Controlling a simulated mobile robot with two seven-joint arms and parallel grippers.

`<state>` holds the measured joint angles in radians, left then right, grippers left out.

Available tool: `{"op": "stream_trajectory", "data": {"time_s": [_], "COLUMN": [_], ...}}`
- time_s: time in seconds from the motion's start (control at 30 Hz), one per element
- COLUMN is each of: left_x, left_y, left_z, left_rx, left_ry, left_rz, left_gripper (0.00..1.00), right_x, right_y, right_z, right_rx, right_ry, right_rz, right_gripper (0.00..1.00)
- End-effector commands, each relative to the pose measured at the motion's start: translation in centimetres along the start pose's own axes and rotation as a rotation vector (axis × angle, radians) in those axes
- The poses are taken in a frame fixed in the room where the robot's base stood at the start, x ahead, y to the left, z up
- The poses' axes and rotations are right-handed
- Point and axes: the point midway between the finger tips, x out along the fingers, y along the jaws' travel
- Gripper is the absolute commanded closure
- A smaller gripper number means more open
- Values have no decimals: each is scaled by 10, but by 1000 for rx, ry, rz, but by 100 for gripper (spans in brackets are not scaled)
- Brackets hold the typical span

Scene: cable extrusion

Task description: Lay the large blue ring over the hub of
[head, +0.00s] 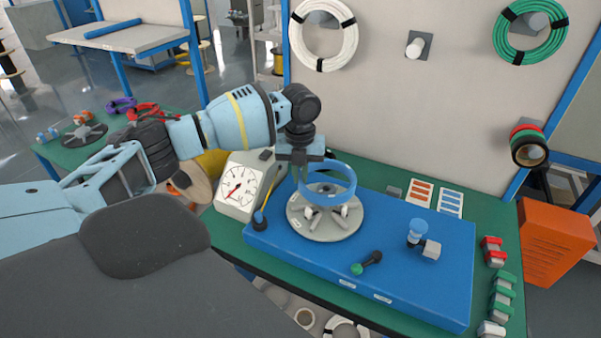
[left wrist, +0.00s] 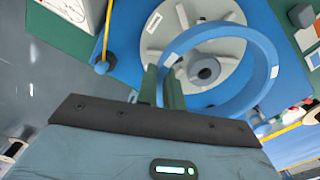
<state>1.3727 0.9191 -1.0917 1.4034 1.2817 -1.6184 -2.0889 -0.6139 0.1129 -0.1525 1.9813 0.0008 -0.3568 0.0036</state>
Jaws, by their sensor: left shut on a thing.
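The large blue ring (head: 341,193) is held by my left gripper (head: 305,172) at its left rim, above a round grey plate (head: 317,229) with a hub in its middle. In the left wrist view the ring (left wrist: 262,82) sits between the green fingers (left wrist: 164,82) and spans part of the plate (left wrist: 160,30). The dark centre of the hub (left wrist: 204,69) shows through the ring, left of the ring's middle. The ring looks raised over the plate, apart from it. My right gripper is in neither view.
The blue base (head: 418,287) carries a green-tipped lever (head: 369,261) and a blue-topped fitting (head: 417,231). A white dial gauge (head: 240,187) stands left of the plate. White (head: 323,62) and green (head: 530,52) coils hang on the wall panel behind.

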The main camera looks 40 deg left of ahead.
Motion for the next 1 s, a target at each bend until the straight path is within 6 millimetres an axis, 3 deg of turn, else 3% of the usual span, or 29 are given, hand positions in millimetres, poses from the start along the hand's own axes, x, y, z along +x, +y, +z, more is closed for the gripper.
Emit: {"op": "stream_trajectory", "data": {"time_s": [0.33, 1.0], "left_x": [2, 25], "left_y": [0, 0], "left_z": [0, 0], "left_rx": [0, 0], "left_ry": [1, 1], "left_rz": [0, 0], "left_gripper": [100, 100], "right_x": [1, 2], "right_y": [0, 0], "right_z": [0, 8], "right_rx": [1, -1], "right_ry": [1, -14], "right_rz": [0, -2], "right_gripper": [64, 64]}}
